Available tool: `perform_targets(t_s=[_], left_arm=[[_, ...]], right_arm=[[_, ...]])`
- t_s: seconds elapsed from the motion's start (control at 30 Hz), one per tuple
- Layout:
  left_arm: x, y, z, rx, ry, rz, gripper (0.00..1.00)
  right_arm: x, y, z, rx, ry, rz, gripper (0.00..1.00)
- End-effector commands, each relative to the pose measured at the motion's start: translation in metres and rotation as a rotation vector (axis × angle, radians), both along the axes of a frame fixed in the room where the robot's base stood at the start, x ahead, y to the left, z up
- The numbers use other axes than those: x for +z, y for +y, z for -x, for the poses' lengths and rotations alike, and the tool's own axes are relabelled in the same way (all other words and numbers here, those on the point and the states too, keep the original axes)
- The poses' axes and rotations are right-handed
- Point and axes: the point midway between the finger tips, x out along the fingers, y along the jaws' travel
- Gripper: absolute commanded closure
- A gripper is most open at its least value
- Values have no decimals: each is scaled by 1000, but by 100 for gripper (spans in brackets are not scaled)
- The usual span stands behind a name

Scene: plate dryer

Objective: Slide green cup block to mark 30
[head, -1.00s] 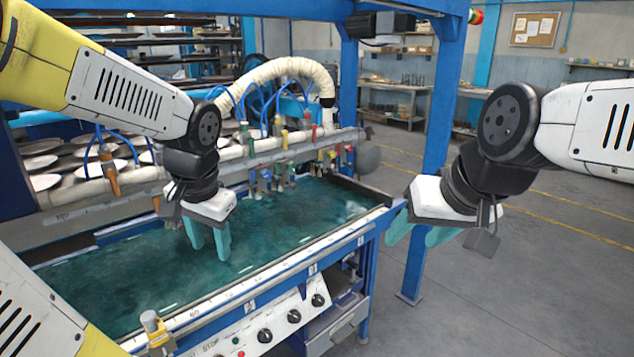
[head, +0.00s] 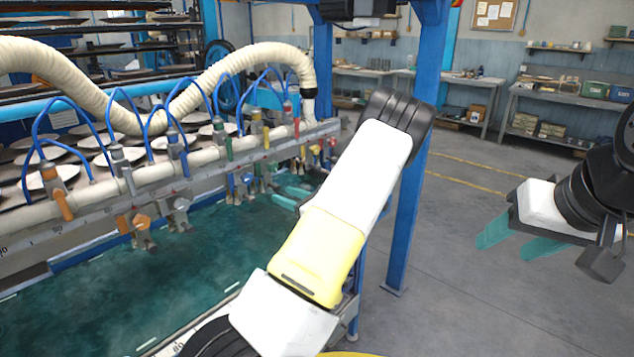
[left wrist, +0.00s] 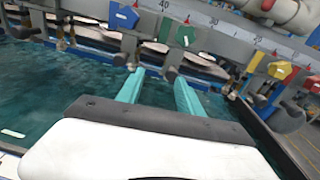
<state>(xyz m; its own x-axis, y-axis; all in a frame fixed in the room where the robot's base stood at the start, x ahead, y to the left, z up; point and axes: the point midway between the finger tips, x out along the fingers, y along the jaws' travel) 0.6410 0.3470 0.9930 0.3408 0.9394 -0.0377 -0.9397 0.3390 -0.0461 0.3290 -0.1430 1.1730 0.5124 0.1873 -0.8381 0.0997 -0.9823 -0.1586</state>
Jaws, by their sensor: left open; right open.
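The green cup block (left wrist: 187,35) shows in the left wrist view as a faceted green knob on the grey marked rail (left wrist: 228,27). A dark cup hangs below it. My left gripper (left wrist: 158,78) is open, its two teal fingers pointing at the rail just below the green knob. No contact with the block can be made out. In the head view my left gripper (head: 283,187) is partly hidden by my own arm, at the right part of the rail. Numbers show on the rail, but I cannot tell which is 30. My right gripper (head: 503,247) is open and empty over the floor.
The teal basin (head: 130,280) lies below the rail. A blue post (head: 412,200) stands between my grippers. Blue hoses arch above the rail.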

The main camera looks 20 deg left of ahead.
Motion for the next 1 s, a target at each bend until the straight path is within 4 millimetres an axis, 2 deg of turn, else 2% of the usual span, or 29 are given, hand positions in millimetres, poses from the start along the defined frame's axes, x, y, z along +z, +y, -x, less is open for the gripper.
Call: perform_targets(t_s=[0.17, 0.63, 1.0], left_arm=[[-4, -1, -13, -47, 31, -56, 57], [-5, 60, -37, -44, 30, -52, 57], [-4, 67, -41, -46, 30, -53, 57]], right_arm=[[0, 0, 0, 0, 0, 0, 47], [0, 0, 0, 0, 0, 0, 47], [0, 0, 0, 0, 0, 0, 47]])
